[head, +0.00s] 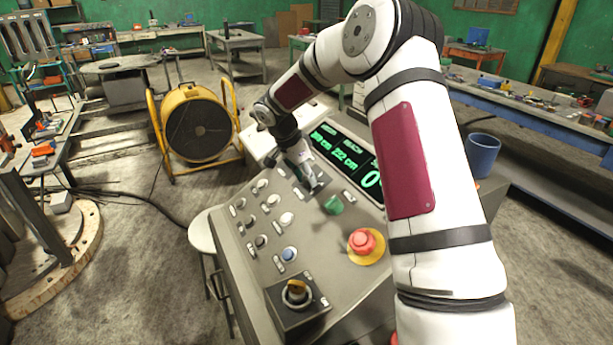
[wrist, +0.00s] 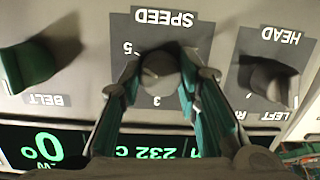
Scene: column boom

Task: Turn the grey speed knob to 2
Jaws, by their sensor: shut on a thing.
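The grey speed knob (wrist: 160,70) sits under the label SPEED in the wrist view, which shows the panel upside down. The two fingers of my gripper (wrist: 160,82) are closed on the knob, one on each side. A 5 shows at the knob's upper left and a 3 below it; other scale marks are hidden by the fingers. I cannot tell which number the knob points to. In the head view my gripper (head: 308,180) is down on the console (head: 240,260), and the knob is hidden there.
A green BELT knob (wrist: 30,65) and a grey HEAD knob (wrist: 268,80) flank the speed knob. A lit display (wrist: 45,145) lies beside the row. A blue mug (head: 482,155) stands behind.

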